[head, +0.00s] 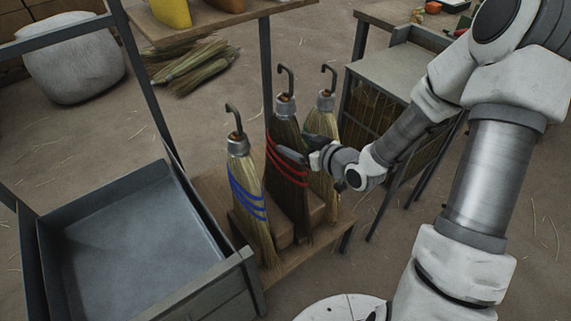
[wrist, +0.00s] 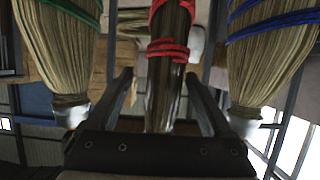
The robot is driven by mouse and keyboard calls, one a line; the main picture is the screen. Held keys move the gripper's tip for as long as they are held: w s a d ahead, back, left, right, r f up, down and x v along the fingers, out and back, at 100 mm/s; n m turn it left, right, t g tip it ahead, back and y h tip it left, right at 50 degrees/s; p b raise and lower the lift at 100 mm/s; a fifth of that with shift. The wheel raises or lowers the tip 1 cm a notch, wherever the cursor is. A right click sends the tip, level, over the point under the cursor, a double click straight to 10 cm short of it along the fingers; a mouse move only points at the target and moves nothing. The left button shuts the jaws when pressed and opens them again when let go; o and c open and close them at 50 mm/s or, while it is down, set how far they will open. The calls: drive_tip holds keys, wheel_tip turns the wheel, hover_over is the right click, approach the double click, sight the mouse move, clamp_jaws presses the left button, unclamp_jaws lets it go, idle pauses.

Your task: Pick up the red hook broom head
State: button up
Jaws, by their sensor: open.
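The red hook broom head (head: 281,172) stands upright in the middle of three broom heads, with red bands around its straw and a dark hook on top. In the wrist view, the red-banded broom head (wrist: 166,85) appears upside down between my two fingers. My gripper (head: 292,156) is at the red bands, reaching in from the right. It is open, with a finger on either side of the straw in the wrist view (wrist: 160,85). I cannot tell whether either finger touches the straw. My gripper partly covers the broom's right side in the head view.
A blue-banded broom head (head: 245,190) stands close on the left and a green-banded one (wrist: 62,45) close on the other side. They share a low wooden stand (head: 282,262). A grey metal bin (head: 130,200) is at left. A grey-topped rack (head: 392,78) stands behind at right.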

drive_tip(key=x, duration=0.2)
drive_tip(key=b+x, duration=0.1)
drive_tip(key=x, duration=0.1)
drive_tip(key=shift+a+r, duration=0.1)
drive_tip(key=shift+a, duration=0.35)
drive_tip(key=shift+c, duration=0.3)
clamp_jaws()
idle(0.7)
